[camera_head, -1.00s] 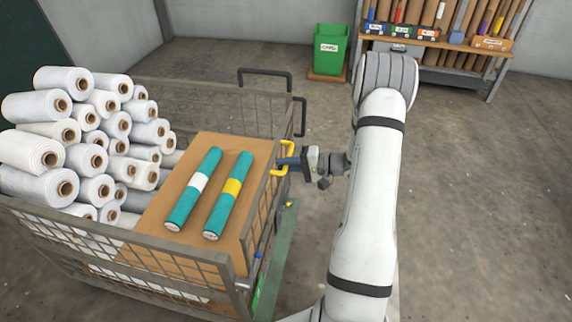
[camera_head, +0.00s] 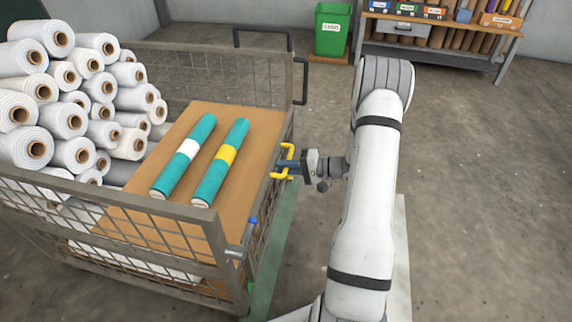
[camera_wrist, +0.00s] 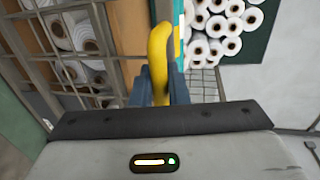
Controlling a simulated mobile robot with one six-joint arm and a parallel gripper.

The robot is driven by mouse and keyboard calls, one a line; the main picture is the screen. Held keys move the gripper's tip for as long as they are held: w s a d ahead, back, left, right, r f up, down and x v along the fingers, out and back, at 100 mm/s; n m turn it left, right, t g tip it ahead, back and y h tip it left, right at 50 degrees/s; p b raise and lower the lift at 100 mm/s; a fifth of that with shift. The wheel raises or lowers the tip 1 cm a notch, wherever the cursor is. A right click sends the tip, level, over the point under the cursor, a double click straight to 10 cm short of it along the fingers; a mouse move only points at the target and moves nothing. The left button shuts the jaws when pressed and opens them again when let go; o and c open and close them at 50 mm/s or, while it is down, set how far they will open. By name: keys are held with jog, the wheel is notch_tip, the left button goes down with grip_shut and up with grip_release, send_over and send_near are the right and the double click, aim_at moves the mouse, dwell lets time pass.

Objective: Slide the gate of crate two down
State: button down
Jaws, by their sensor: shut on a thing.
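The wire-mesh crate (camera_head: 215,243) stands at the left, with a gate (camera_head: 270,230) of mesh on its right side. A yellow handle (camera_head: 288,151) is on that gate. My gripper (camera_head: 290,164) is shut on the handle, beside the crate's right side. In the wrist view, the gripper (camera_wrist: 158,88) has its dark fingers on both sides of the yellow handle (camera_wrist: 160,50). The gate's top sits low, near the level of the brown board (camera_head: 150,213) inside the crate. I cannot read a crate number. The gate's lower part is partly hidden.
Two teal rolls, one with a white band (camera_head: 188,149) and one with a yellow band (camera_head: 226,155), lie on the board. White rolls (camera_head: 65,120) are stacked at the left. A green bin (camera_head: 331,30) and a shelf bench (camera_head: 440,35) stand behind. Floor at right is clear.

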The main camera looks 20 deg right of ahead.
notch_tip(320, 180, down, 3)
jog(key=shift+f+b, duration=0.2)
jog(key=shift+b, duration=0.6)
jog(key=shift+a, duration=0.1)
jog(key=c, duration=1.5)
grip_release()
jog(key=p+v, duration=0.2)
jog(key=v, duration=0.6)
